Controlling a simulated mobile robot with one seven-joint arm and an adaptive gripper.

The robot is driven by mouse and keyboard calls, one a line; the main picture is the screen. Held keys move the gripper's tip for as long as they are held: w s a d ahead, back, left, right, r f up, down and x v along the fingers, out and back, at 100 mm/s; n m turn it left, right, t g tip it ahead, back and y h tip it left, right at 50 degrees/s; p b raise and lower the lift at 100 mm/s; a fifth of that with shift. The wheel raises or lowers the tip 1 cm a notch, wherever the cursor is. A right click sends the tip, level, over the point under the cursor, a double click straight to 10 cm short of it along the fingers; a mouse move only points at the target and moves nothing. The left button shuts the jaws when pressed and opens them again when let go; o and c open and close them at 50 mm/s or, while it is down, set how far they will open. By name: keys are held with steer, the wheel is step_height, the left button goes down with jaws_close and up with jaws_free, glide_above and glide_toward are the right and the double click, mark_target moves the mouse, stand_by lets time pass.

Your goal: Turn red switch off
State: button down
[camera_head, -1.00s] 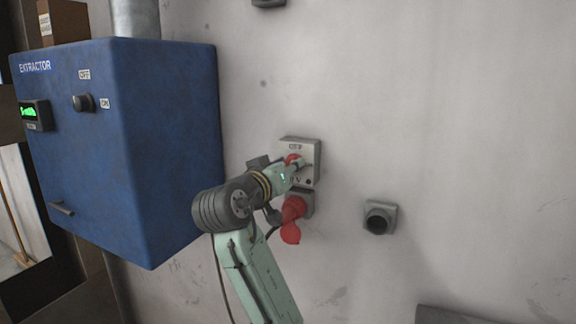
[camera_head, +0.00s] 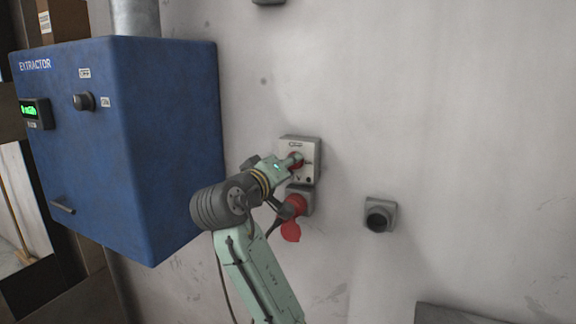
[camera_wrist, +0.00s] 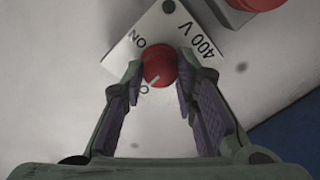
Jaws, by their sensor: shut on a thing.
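The red switch (camera_wrist: 159,65) is a round knob on a white box (camera_wrist: 121,56) labelled 400 V, with marks ON and O. Its pale pointer line points toward the O mark in the wrist view. My gripper (camera_wrist: 161,69) has one finger on each side of the knob and is shut on it. In the head view, my gripper (camera_head: 293,163) reaches the white switch box (camera_head: 299,146) on the wall and covers much of the knob.
A red plug (camera_head: 291,216) sits in a socket just below the switch box. A round grey socket (camera_head: 379,216) is on the wall to the right. A blue extractor box (camera_head: 165,150) juts out at left. The wall at right is mostly clear.

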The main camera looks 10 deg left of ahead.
steer(key=c, duration=1.2)
jaws_free()
steer(key=shift+c, duration=0.2)
steer(key=v, duration=1.2)
steer(key=shift+f, duration=0.1)
